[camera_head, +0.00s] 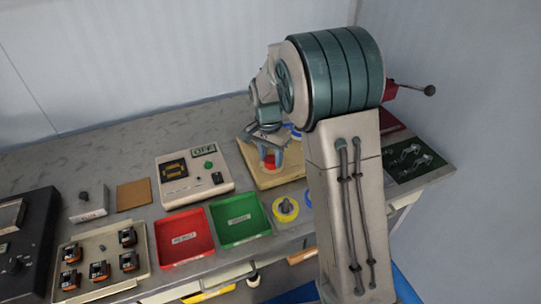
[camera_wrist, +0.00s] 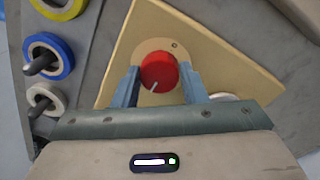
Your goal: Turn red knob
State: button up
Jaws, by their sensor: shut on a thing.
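The red knob (camera_wrist: 158,69) sits on a tan board (camera_wrist: 205,48), on a paler round plate with a small mark at its upper right. A white pointer line on the knob points to the lower left in the wrist view. My gripper (camera_wrist: 160,78) is shut on the knob, one finger on each side. In the head view the knob (camera_head: 270,161) shows small and partly hidden between the fingers, on the tan board (camera_head: 290,175). My arm hides the right part of the board.
Left are a green tray (camera_head: 266,233), a red tray (camera_head: 208,252) and a control box (camera_head: 172,199). A metal tray (camera_head: 93,247) holds several dark parts.

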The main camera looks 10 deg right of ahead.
aim_at(270, 160)
dwell(0.4)
jog(key=o, duration=1)
jog(key=shift+c, duration=0.2)
notch_tip(270, 160, up, 14)
jog(key=shift+w+a, duration=0.25)
jog(key=shift+a, duration=0.1)
jog(key=shift+f, duration=0.1)
jog(key=s+d+n+t+p, duration=0.1)
jog(key=s+d+n, duration=0.2)
jog(key=s, duration=0.9)
jog(key=s+d+f+n+t+p, duration=0.1)
jog(key=s+d+n, duration=0.3)
jog(key=s, duration=0.8)
jog(key=shift+s+d+n+t, duration=0.25)
jog(key=shift+s+n+t, duration=0.1)
jog(key=shift+n+t, duration=0.2)
